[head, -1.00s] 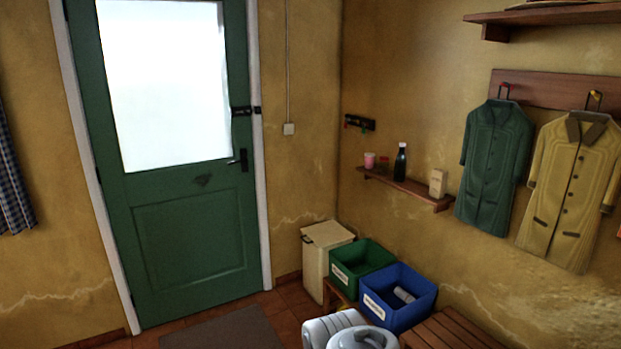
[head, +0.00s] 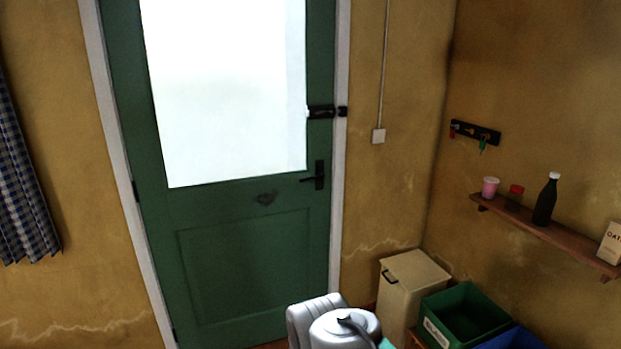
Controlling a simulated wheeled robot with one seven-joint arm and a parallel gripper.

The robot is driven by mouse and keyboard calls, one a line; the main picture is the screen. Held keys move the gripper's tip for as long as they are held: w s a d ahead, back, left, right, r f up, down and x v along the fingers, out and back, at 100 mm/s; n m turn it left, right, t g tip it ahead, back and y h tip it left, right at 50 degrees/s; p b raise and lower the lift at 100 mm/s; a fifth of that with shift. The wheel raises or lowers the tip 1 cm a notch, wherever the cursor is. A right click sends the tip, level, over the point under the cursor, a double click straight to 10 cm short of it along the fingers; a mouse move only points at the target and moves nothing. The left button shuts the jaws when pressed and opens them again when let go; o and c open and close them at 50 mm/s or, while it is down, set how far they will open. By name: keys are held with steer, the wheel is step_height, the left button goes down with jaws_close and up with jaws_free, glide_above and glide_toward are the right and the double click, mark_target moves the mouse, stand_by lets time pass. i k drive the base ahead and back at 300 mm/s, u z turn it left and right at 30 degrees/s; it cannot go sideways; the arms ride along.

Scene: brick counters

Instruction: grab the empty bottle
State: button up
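A dark bottle (head: 545,203) with a white cap stands upright on the wooden wall shelf (head: 570,238) at the right of the head view. It looks almost black, and I cannot tell whether it is empty. It stands between a small red-topped jar (head: 516,190) and a pale carton (head: 611,243). My gripper is not in view; only pale grey parts of my arm show at the bottom middle.
A pink cup (head: 490,187) stands at the shelf's left end. Below are a cream bin (head: 411,290), a green crate (head: 465,320) and a blue crate (head: 512,341), cut off by the frame. A closed green door (head: 250,260) stands left of the corner.

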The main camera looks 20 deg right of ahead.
mark_target(546, 200)
steer(key=z, duration=0.15)
steer(key=i, duration=1.8)
steer(key=z, duration=1.1)
steer(key=i, duration=1.05)
steer(key=z, duration=1.35)
steer(key=i, duration=0.55)
steer(key=z, duration=0.35)
